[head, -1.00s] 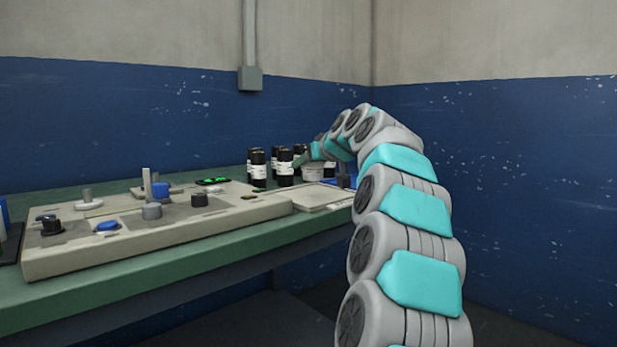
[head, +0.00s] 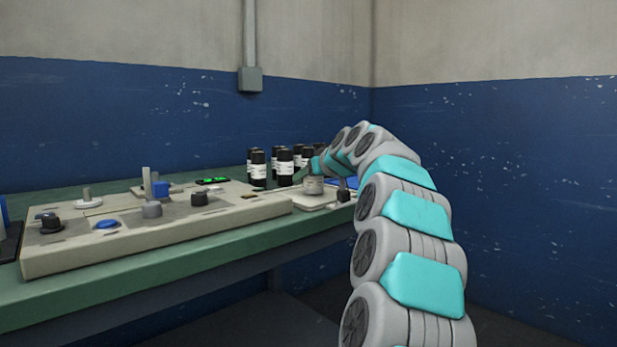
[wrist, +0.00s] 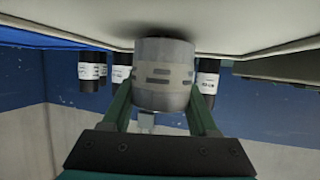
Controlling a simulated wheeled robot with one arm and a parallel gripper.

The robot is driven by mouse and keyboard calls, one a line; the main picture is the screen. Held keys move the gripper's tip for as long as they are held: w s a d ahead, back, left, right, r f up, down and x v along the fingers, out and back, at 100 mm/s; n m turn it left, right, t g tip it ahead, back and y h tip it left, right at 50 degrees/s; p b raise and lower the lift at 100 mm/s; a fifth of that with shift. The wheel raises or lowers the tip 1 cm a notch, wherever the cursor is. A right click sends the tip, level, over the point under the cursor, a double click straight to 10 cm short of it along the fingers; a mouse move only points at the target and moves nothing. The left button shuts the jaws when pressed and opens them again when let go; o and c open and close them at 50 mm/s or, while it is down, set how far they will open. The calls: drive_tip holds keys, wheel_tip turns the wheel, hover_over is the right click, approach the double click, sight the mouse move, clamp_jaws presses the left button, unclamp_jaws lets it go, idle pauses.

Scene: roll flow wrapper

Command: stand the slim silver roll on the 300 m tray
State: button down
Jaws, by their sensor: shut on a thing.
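My gripper (wrist: 165,115) is shut on a silver roll (wrist: 163,75) with a pale, dark-marked band around it. In the head view the roll (head: 313,186) is upright over the pale flat tray (head: 322,203) at the right end of the machine. In the wrist view, which looks upside down, the roll's end is close to the pale surface (wrist: 250,25), with a dark shadow there. I cannot tell whether it touches. No tray marking is readable. In the head view my arm partly hides the gripper (head: 314,174).
Several black rolls with white labels (head: 285,165) stand behind the tray, close to the gripper. A beige control panel (head: 170,222) with knobs lies to the left on the green bench (head: 240,245). A small black object (head: 344,196) is at the tray's right.

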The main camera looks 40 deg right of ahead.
drive_tip(key=shift+f, duration=0.2)
drive_tip(key=shift+c, duration=0.9)
unclamp_jaws()
drive_tip(key=shift+s+r, duration=0.2)
drive_tip(key=shift+r, duration=0.1)
drive_tip(key=v, duration=1.1)
drive_tip(key=shift+s+r, duration=0.2)
drive_tip(key=shift+s, duration=0.05)
